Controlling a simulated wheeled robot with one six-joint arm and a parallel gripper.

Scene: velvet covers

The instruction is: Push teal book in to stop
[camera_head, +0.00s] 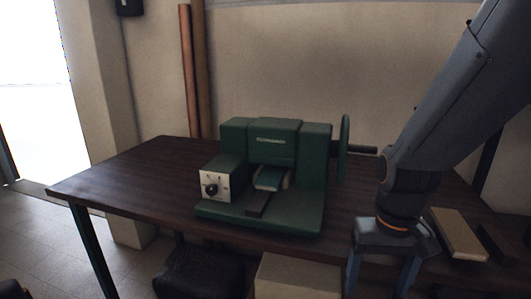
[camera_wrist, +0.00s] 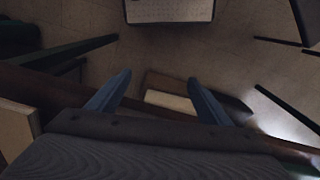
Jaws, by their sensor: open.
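A teal piece with a pale edge (camera_head: 271,179), which looks like the teal book, lies in the opening of a green machine (camera_head: 312,170) in the head view. Its far end is hidden under the machine's upper body, and I cannot tell whether it touches a stop. My gripper (camera_head: 382,272) hangs pointing down at the table's front edge, right of the machine and apart from the book. Its blue fingers are spread with nothing between them. In the wrist view my gripper (camera_wrist: 158,92) also shows open, and I cannot make out the teal book there.
The dark wooden table (camera_head: 120,182) has free room left of the machine. The machine has a control box with a black knob (camera_head: 211,189) and a green handwheel (camera_head: 344,150) on its right. A pale block (camera_head: 459,235) lies at the right. A box (camera_head: 297,275) stands below.

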